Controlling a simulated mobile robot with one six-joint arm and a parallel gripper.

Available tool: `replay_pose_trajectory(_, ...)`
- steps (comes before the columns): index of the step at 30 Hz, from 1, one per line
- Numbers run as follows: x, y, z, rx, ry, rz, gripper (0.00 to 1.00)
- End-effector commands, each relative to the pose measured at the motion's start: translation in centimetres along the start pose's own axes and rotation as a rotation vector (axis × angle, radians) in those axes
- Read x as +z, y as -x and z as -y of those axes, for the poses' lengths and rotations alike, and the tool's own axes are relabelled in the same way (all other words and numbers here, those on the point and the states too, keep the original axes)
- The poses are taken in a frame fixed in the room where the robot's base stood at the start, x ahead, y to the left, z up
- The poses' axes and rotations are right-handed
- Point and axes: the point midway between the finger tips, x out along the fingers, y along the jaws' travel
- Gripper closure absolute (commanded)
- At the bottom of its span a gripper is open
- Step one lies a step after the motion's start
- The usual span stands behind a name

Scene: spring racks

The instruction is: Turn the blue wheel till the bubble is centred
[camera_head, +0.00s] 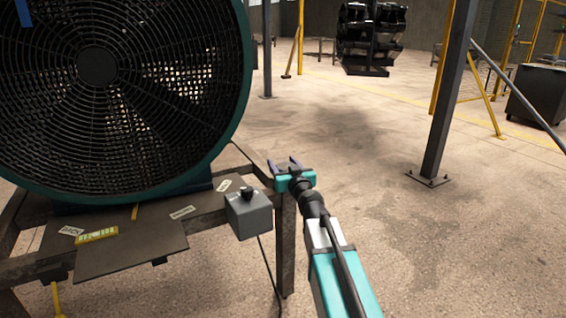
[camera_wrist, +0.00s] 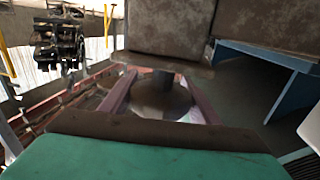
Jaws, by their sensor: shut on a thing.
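A small yellow-green spirit level (camera_head: 97,236) lies on the dark deck plate below the big fan in the head view; its bubble is too small to read. My gripper (camera_head: 284,166) is at the right end of the fan's frame, by a leg. In the wrist view its two purplish fingers (camera_wrist: 160,88) stand on either side of a dark, round, flared piece (camera_wrist: 162,100) on a short stem under a brown block, and are shut on it. This piece looks dark brown rather than blue. I cannot make out a clearly blue wheel in either view.
The large fan (camera_head: 97,66) stands on the dark metal frame. A grey box (camera_head: 247,214) with a black knob and a hanging cable sits left of my gripper. A dark post (camera_head: 452,95) stands farther right. The floor between is clear.

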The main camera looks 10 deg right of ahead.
Motion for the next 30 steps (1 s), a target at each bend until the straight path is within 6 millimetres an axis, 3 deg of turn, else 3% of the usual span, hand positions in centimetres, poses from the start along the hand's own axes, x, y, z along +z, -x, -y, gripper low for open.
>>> replay_pose_trajectory(30, -0.16, -0.10, -0.34, 0.116, -0.001, -0.004, 0.67)
